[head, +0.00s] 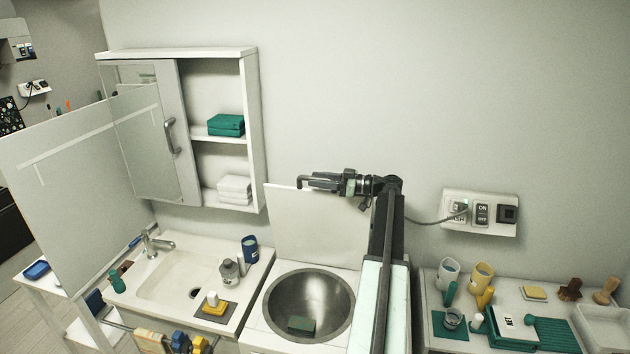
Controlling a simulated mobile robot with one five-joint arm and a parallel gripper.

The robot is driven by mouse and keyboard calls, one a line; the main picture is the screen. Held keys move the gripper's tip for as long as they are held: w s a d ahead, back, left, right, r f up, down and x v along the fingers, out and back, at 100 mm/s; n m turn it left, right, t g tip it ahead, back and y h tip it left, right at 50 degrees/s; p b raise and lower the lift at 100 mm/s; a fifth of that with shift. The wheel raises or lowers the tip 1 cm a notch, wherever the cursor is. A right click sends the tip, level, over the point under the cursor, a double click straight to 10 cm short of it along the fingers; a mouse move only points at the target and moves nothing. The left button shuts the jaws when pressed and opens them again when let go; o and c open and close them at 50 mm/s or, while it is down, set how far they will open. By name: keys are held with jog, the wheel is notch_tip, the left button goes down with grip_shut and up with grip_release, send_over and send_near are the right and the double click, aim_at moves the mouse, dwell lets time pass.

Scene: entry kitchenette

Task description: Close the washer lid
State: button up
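The washer (256,337) stands in the middle with its lid (318,230) raised. The lid is a pale flat panel, upright near the wall behind the round metal drum opening (273,302). A dark green block or cloth (301,325) lies in the bottom of the drum. My gripper (303,183) points left at the lid's top edge and covers part of that edge. I cannot tell whether it touches the lid or whether its fingers are apart. My arm hides the lid's right side and the washer's right part.
A sink counter (255,266) with a bottle, a blue cup and a sponge is at left. An open cabinet (254,140) hangs above it, and a large pale panel (75,190) stands at far left. A cluttered shelf (440,342) and wall switches (481,213) are at right.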

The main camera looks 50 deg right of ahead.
jog(key=shift+w+a, duration=0.2)
jog(key=shift+w, duration=0.1)
grip_shut()
dwell(1.2)
